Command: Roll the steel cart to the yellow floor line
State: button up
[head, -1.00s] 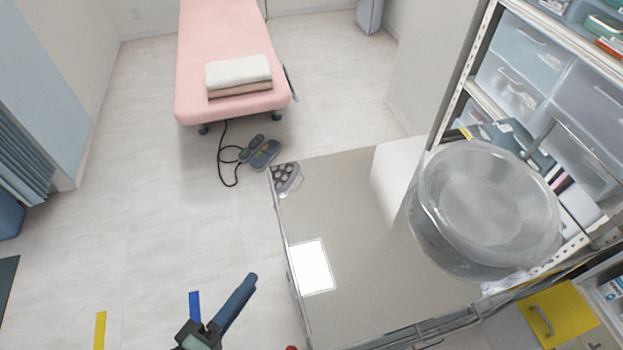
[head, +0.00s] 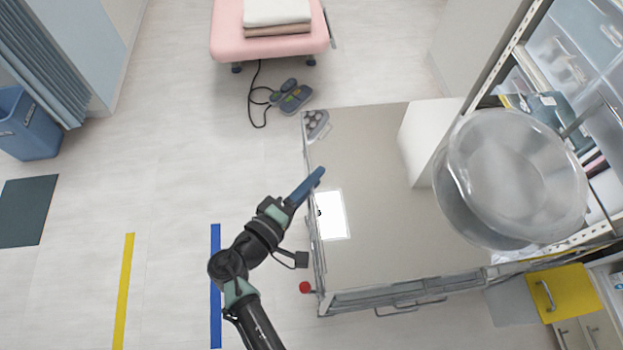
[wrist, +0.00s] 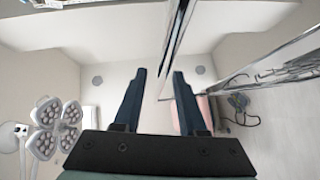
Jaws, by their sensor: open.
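The steel cart (head: 385,235) stands right of centre in the head view, with a wide grey top and metal rails along its sides. The yellow floor line (head: 124,290) lies on the floor to the left, well apart from the cart. My gripper (head: 319,174) is at the cart's left edge, its blue fingers reaching over that edge in the head view. In the wrist view my gripper (wrist: 158,78) is open, and a thin shiny metal bar (wrist: 177,40) runs down between the fingers. I cannot tell whether they touch it.
A blue floor line (head: 215,290) lies between the yellow line and the cart. Shelving (head: 575,60) stands at right. A foot pedal (head: 292,97) lies beyond.

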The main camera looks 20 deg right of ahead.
grip_shut()
dwell(1.4)
